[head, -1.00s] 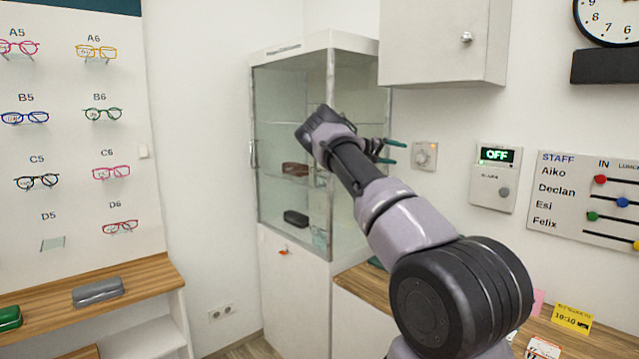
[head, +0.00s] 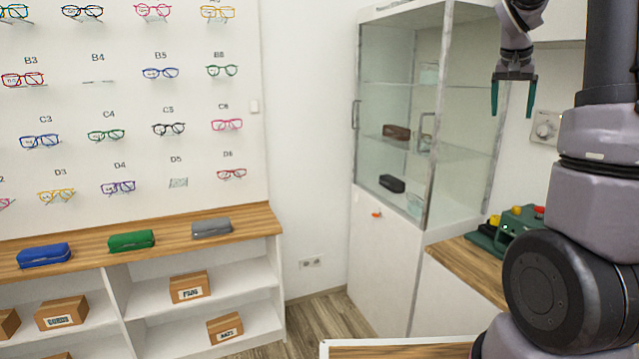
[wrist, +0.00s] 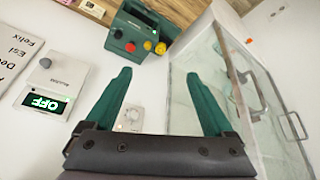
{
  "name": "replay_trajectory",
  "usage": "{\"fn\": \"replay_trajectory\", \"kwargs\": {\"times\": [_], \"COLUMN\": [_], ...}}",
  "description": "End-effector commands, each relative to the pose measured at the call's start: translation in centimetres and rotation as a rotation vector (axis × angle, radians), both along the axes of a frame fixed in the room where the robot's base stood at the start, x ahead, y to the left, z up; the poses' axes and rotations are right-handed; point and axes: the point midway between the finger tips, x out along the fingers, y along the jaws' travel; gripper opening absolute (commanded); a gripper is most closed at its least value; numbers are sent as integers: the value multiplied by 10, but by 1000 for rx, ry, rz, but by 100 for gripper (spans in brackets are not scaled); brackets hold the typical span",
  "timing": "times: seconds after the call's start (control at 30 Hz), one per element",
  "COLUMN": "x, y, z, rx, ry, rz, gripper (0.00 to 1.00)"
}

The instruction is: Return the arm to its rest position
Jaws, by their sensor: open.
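My gripper (head: 514,97) hangs at the upper right of the head view, its two green fingers pointing down and apart, with nothing between them. My arm rises at the right edge of that view. In the wrist view my gripper (wrist: 160,100) is also open and empty, with a white wall behind it. It appears in front of the right side of the glass cabinet (head: 400,212); whether it touches anything is not shown, but no contact is visible.
A green device with coloured knobs (head: 517,228) stands on the wooden counter below my gripper; it also shows in the wrist view (wrist: 142,35). A dial plate (head: 546,127) is on the wall. Eyeglass displays and a shelf with cases (head: 131,241) are at left.

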Motion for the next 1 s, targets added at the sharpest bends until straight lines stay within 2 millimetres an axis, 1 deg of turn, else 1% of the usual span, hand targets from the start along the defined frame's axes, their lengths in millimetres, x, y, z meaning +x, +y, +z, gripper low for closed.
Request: {"fn": "replay_trajectory", "kwargs": {"times": [0.03, 0.1, 0.17, 0.2, 0.23, 0.27, 0.3, 0.37, 0.4, 0.5, 0.6, 0.7, 0.83, 1.0], "x": [-19, -43, -64, -79, -91, -103, -119, -143, -160, -198, -227, -246, -257, -258], "y": [21, 51, 77, 94, 106, 119, 135, 158, 172, 203, 225, 238, 246, 246], "z": [9, 17, 22, 26, 28, 29, 31, 32, 31, 25, 16, 9, 3, 2], "rx": [46, 104, 149, 175, 192, 210, 231, 256, 270, 295, 307, 312, 314, 314], "ry": [-31, -66, -93, -112, -125, -138, -154, -178, -194, -226, -249, -264, -271, -271], "rz": [27, 70, 106, 133, 152, 171, 197, 236, 260, 318, 360, 386, 401, 403], "gripper": [87, 87, 87, 87, 87, 87, 87, 87, 87, 87, 87, 87, 87, 87]}}
